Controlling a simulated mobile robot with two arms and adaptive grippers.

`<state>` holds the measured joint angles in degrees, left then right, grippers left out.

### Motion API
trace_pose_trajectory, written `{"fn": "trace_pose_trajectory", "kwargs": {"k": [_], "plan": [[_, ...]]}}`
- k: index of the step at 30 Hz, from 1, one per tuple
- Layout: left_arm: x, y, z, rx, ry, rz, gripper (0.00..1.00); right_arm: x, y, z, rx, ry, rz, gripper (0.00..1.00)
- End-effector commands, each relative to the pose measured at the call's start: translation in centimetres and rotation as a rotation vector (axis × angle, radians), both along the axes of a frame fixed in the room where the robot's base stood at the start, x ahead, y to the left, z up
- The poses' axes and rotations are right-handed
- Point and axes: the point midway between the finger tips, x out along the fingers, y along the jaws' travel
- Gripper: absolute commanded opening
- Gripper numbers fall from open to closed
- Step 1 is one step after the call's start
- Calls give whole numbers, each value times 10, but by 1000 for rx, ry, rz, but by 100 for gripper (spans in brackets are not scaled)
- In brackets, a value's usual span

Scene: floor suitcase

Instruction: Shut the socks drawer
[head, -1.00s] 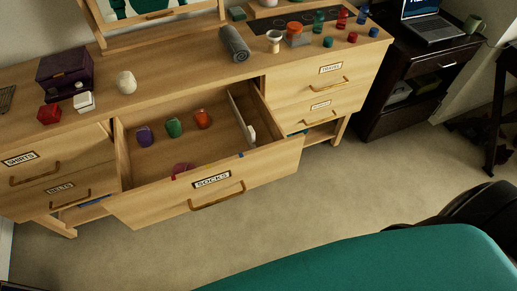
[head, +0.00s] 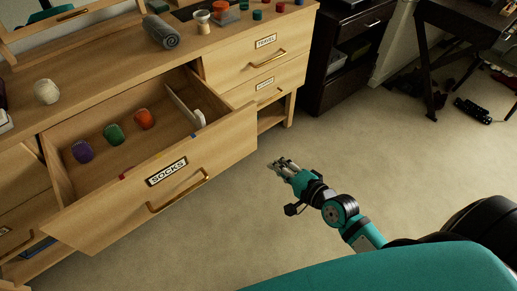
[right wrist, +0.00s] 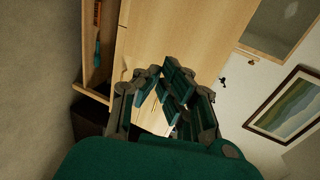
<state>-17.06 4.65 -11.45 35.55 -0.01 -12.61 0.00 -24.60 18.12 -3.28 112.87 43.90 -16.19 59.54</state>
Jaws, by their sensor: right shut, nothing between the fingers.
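The socks drawer (head: 105,215) stands pulled open from the wooden dresser, with a "SOCKS" label and a brass bar handle (head: 178,192) on its front. Inside lie purple (head: 83,151), green (head: 113,133) and orange (head: 145,119) rolled bundles, and a white item (head: 199,118) by the divider on the right. My right gripper (head: 279,164) is shut and empty, over the carpet to the right of the drawer front and apart from it. In the right wrist view its fingers (right wrist: 168,84) show before pale wood. My left gripper is not in view.
The dresser top (head: 110,62) holds a grey roll (head: 160,31), a white round object (head: 47,91) and small jars. The drawers to the right, one labelled "TRAVEL" (head: 266,41), are shut. A dark cabinet (head: 340,55) stands beyond. The carpet before the dresser is clear.

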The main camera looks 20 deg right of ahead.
Motion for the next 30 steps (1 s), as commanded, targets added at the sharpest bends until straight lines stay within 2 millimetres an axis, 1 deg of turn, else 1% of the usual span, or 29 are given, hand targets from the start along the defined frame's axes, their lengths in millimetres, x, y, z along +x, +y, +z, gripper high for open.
{"fn": "trace_pose_trajectory", "kwargs": {"k": [2,5,15,17,21,25,30], "plan": [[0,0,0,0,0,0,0,5,2,1,8,-4,-1,0],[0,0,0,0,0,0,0,18,6,-2,8,-5,-2,0],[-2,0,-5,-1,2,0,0,83,27,-25,5,-5,-1,0],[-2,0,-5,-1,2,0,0,93,30,-28,5,-4,0,0],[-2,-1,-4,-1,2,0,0,113,37,-27,3,-4,-1,0],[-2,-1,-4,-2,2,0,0,124,40,-27,2,-4,-1,0],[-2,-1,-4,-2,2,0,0,128,41,-28,1,-2,-1,0]]}}
